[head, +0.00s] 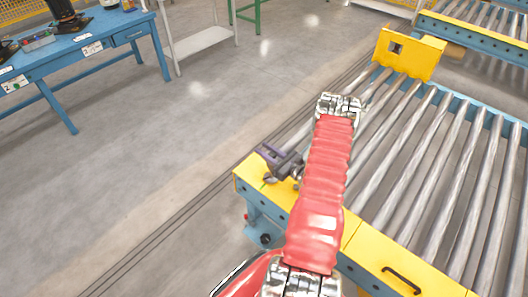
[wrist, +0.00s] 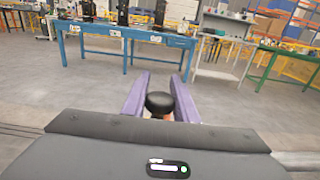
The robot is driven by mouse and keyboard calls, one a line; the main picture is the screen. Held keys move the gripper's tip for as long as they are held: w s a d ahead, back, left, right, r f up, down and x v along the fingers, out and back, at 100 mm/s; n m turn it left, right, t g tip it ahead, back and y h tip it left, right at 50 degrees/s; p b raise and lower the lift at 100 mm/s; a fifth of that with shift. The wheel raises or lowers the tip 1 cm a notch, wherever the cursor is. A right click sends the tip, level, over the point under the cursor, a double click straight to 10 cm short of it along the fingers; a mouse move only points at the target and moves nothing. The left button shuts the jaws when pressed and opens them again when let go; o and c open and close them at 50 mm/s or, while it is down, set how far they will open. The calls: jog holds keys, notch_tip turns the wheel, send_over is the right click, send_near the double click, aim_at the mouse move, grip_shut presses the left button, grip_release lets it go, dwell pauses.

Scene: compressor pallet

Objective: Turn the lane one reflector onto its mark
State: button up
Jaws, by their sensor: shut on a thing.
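My gripper (head: 270,156) is at the near left corner of the roller conveyor, over its yellow end plate (head: 251,178). In the wrist view the two purple fingers (wrist: 160,88) stand on either side of a black round-topped piece (wrist: 159,103), which I take for the lane one reflector. The fingers are shut on it. A little orange shows under its black top; the rest is hidden behind the gripper body. In the head view my wrist and fingers cover most of the piece. I cannot make out its mark or which way it faces.
The conveyor's steel rollers (head: 407,150) lie right of my arm. A yellow bracket (head: 410,54) stands at the far end and a black handle (head: 402,279) on the near yellow edge. A blue workbench (head: 84,45) is far left. Open floor (head: 150,140) lies between.

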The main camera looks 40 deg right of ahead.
jog(key=shift+y, duration=0.3)
jog(key=shift+s+a+n+g+y, duration=0.1)
jog(key=shift+a+n+g+y, duration=0.2)
jog(key=shift+n+y, duration=0.65)
jog(key=shift+a+n+g+y, duration=0.2)
jog(key=shift+n+g+y, duration=0.35)
jog(key=shift+y, duration=0.7)
jog(key=shift+s+a+n+g+y, duration=0.1)
jog(key=shift+a+n+g+y, duration=0.15)
jog(key=shift+n+y, duration=0.75)
jog(key=o, duration=1)
jog(key=v, duration=1.3)
jog(key=shift+s+d+f, duration=0.15)
jog(key=shift+s+d, duration=0.05)
jog(key=shift+s, duration=0.15)
